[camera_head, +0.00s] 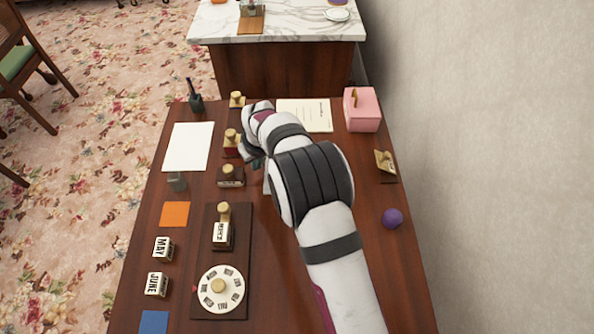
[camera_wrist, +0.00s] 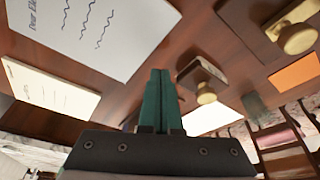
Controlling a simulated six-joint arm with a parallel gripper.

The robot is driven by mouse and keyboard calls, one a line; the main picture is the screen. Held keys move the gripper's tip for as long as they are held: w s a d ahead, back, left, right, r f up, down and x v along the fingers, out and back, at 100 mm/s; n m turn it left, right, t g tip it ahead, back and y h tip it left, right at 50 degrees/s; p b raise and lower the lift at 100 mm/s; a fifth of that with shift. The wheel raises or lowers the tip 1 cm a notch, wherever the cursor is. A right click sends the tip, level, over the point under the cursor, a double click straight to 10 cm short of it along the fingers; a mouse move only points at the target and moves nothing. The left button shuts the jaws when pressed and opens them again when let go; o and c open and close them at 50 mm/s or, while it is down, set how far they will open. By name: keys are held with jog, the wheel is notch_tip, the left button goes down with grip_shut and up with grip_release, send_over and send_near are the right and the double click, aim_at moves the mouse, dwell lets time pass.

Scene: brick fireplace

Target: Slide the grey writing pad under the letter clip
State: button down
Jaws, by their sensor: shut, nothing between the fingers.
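The grey writing pad (camera_wrist: 105,35) shows in the wrist view as a pale sheet with blue handwriting. In the head view my arm hides nearly all of it. The letter clip (camera_head: 385,161) looks to be the brass clip on a dark base near the table's right edge; it is not in the wrist view. My gripper (camera_head: 256,163) is over the middle of the table, left of my forearm. Its dark green fingers (camera_wrist: 161,78) are shut and empty, beside the pad in the wrist view. I cannot tell whether they touch the table.
Brass-knobbed stamps (camera_head: 231,174) stand left of my gripper. A dark tray (camera_head: 238,273) holds a stamp and a dial. A white sheet (camera_head: 188,147), cream sheet (camera_head: 308,116), pink box (camera_head: 361,110) and purple ball (camera_head: 392,219) lie around. The table near the ball is clear.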

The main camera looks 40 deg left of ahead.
jog(key=shift+f, duration=1.45)
jog(key=shift+w, duration=0.1)
jog(key=shift+w+d, duration=2.3)
jog(key=shift+w, duration=0.25)
jog(key=shift+w+d, duration=2.25)
jog(key=shift+w, duration=0.25)
jog(key=shift+s+a, duration=1.2)
jog(key=shift+s, duration=0.15)
notch_tip(320, 180, up, 8)
